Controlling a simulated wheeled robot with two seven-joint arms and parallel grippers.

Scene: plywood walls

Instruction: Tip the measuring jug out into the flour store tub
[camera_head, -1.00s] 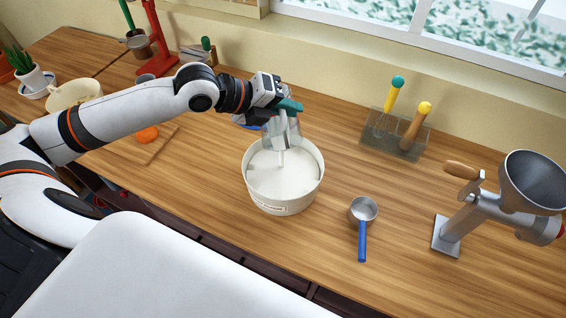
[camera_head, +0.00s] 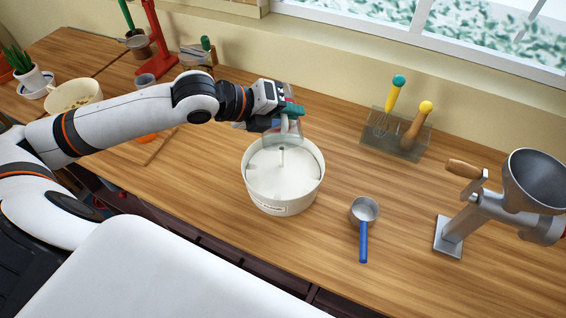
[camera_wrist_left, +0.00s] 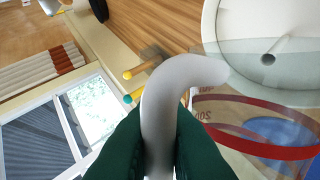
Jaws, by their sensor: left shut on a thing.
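The measuring jug (camera_head: 284,131) is clear plastic and sits at the back rim of the white flour store tub (camera_head: 285,208). My left gripper (camera_head: 292,109) is shut on the jug's pale curved handle (camera_wrist_left: 172,95), between green fingertips. In the left wrist view the jug's wall (camera_wrist_left: 250,146) shows red marks and a red band, and it looks tilted. The tub, also in that view (camera_wrist_left: 212,22), holds white contents with a thin pale rod-like shape in the middle. I cannot tell whether anything remains in the jug. My right gripper is out of view.
A steel scoop with a blue handle (camera_head: 363,240) lies right of the tub. A utensil holder (camera_head: 393,147) stands behind, and a grey mill (camera_head: 450,235) at the right. A cutting board (camera_head: 150,150) lies under my left arm.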

